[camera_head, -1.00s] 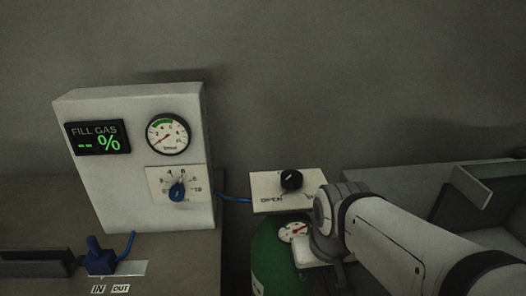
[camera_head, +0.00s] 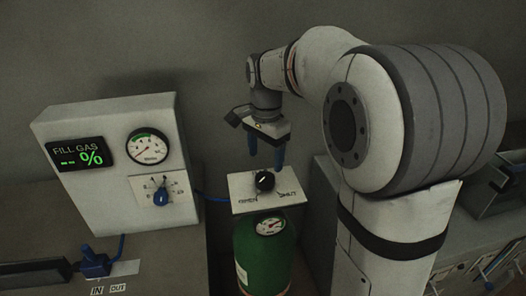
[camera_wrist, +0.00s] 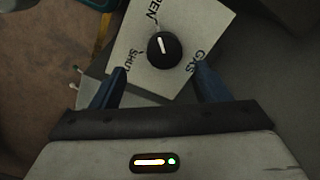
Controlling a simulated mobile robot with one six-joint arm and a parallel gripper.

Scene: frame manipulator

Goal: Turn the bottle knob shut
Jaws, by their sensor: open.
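The bottle knob (camera_head: 265,181) is round and black with a white mark, on a white plate (camera_head: 243,205) marked OPEN and SHUT. The plate sits above a green gas bottle (camera_head: 262,258) with a gauge. In the wrist view the knob (camera_wrist: 164,50) lies ahead of the fingertips, its white line nearly along the picture's vertical. My gripper (camera_head: 267,165) has blue fingers and points down just above and behind the knob. In the wrist view my gripper (camera_wrist: 158,82) is open, its fingers apart and empty. Whether a finger touches the plate is unclear.
A white panel (camera_head: 95,185) at the left carries a FILL GAS display, a gauge (camera_head: 147,147) and a blue knob (camera_head: 161,198). A blue valve (camera_head: 94,262) stands by the IN and OUT labels. A grey bench with a tray (camera_head: 500,195) is at the right.

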